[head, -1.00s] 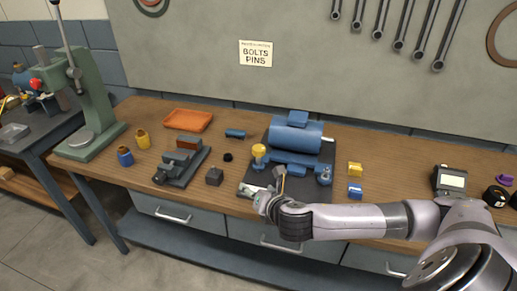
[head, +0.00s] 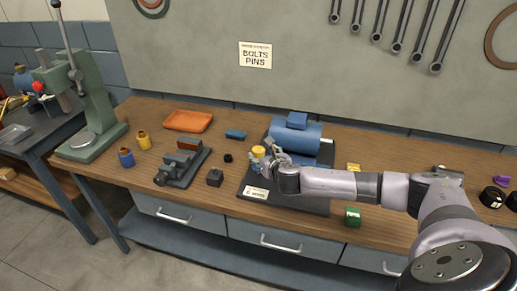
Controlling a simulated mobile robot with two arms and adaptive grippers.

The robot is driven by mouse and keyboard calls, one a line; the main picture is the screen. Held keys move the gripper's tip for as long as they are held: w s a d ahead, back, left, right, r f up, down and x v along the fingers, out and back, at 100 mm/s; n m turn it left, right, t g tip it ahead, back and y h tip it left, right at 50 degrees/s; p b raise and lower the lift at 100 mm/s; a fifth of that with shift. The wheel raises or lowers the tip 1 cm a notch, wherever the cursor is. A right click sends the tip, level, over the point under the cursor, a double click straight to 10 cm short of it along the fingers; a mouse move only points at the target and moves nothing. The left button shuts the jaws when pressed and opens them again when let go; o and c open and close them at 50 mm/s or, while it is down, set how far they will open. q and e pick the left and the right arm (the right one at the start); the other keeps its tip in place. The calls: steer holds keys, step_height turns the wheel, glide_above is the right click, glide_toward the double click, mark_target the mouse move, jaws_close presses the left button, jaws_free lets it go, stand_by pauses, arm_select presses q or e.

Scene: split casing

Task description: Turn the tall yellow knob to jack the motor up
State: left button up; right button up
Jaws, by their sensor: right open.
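The tall yellow knob (head: 258,151) stands at the left front of the blue motor (head: 296,136). The motor sits on a dark base plate (head: 258,182) with a white label at its front edge. My right gripper (head: 269,154) is open, with its fingers at the right side of the knob. I cannot tell whether they touch it. The gripper and forearm hide the motor's lower front and the right part of its mount. My left gripper is not in view.
Left of the plate are a dark block (head: 215,177), a vise (head: 182,164), an orange tray (head: 188,121) and a small blue cylinder (head: 235,134). A green block (head: 353,217) lies near the front edge under my right arm. A yellow block (head: 353,167) is partly hidden behind the arm.

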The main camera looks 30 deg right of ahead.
mark_target(259, 150)
steer(key=shift+x, duration=3.05)
steer(key=c, duration=1.2)
steer(key=shift+r+h+p, duration=0.1)
steer(key=shift+h+p, duration=0.2)
